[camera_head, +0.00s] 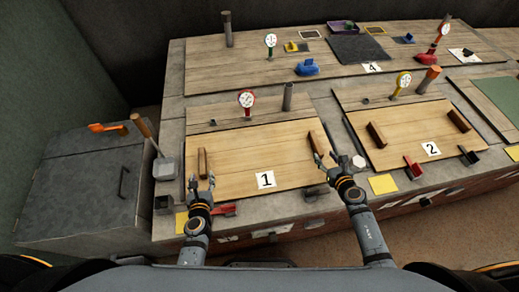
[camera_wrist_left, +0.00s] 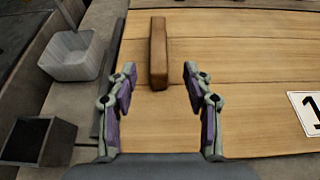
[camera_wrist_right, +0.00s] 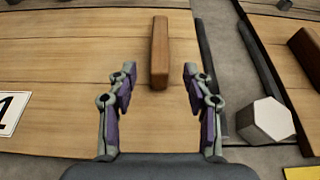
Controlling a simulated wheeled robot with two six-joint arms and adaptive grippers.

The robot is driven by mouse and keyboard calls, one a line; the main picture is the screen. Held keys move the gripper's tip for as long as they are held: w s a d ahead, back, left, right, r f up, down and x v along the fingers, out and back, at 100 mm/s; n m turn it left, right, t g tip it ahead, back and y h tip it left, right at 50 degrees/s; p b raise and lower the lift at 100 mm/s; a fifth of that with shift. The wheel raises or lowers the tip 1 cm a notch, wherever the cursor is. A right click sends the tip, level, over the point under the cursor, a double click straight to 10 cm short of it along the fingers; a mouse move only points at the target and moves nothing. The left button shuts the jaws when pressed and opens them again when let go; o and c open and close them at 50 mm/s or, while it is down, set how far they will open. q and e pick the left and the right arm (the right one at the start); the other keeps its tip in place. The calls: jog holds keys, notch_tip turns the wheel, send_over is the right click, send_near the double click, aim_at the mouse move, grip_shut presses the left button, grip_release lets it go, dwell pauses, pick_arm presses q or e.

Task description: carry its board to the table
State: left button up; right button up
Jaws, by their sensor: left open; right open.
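The wooden board marked 1 (camera_head: 245,150) lies flat in its bay at the centre left, with a brown wooden handle block near each end. The left handle (camera_wrist_left: 158,52) stands just ahead of my left gripper (camera_wrist_left: 153,80), which is open with its fingers apart and empty. The right handle (camera_wrist_right: 160,50) stands just ahead of my right gripper (camera_wrist_right: 157,80), also open and empty. In the head view, my left gripper (camera_head: 201,188) is at the board's left end and my right gripper (camera_head: 329,168) is at its right end. I cannot tell whether the fingertips touch the board.
A second board marked 2 (camera_head: 405,132) lies to the right with its own handles. Gauges and pipes stand behind both boards. A grey scoop (camera_head: 164,168) and a dark square cup (camera_wrist_left: 40,140) are left of board 1. A pale hexagonal knob (camera_wrist_right: 266,121) is beside my right gripper.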

aim_at(203, 162)
pick_arm(q)
jog(key=shift+s+r, duration=0.35)
jog(key=shift+s, duration=0.25)
pick_arm(e)
jog(key=shift+s+d+r, duration=0.1)
jog(key=shift+s+r, duration=0.3)
jog(key=shift+s, duration=0.2)
pick_arm(q)
jog(key=x, duration=1.1)
jog(key=shift+w+f, duration=0.1)
pick_arm(e)
jog(key=x, duration=1.1)
jog(key=shift+w+f, duration=0.1)
jog(key=shift+w, duration=0.05)
pick_arm(q)
grip_shut()
pick_arm(e)
grip_shut()
